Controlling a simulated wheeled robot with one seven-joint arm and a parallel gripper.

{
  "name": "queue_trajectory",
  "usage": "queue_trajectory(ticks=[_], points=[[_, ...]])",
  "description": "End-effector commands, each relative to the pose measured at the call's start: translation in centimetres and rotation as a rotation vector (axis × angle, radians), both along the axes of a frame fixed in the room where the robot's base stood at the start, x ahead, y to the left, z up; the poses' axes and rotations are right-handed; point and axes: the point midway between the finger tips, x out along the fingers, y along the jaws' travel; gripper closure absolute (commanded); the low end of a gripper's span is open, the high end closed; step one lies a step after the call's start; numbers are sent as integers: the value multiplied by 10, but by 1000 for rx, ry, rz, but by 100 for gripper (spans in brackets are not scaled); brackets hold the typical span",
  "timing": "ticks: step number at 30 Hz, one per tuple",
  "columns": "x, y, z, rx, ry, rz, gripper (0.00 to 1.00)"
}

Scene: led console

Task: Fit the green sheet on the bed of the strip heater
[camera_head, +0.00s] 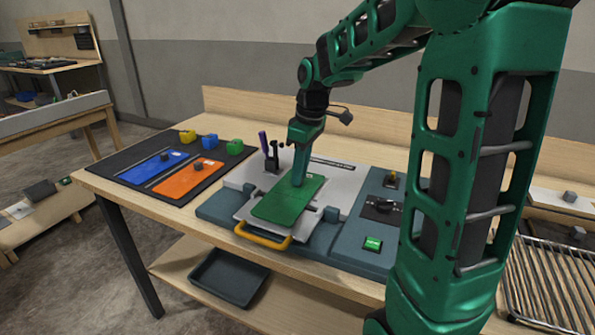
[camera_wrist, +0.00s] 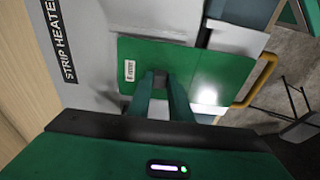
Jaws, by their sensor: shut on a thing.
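The green sheet (camera_head: 284,205) lies over the light grey bed (camera_head: 243,216) of the strip heater (camera_head: 345,193), seen in the head view. It also shows in the wrist view (camera_wrist: 215,72), with a small white label near one end. My gripper (camera_head: 299,181) points down over the sheet's far part. In the wrist view its fingers (camera_wrist: 161,82) are shut on a small grey block on the sheet. Whether the sheet rests fully on the bed or sits slightly above it, I cannot tell.
A yellow handle (camera_head: 263,237) is at the heater's front. A black mat (camera_head: 170,167) at left holds a blue sheet (camera_head: 157,166), an orange sheet (camera_head: 188,178) and small coloured blocks. A purple-handled tool stands behind.

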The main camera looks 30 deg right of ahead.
Motion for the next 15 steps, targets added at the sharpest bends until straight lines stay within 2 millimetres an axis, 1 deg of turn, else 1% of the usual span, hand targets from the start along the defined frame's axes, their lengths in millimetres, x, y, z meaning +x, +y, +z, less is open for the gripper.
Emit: queue_trajectory(ticks=[15], points=[[0,0,-5,1,-1,0,100]])
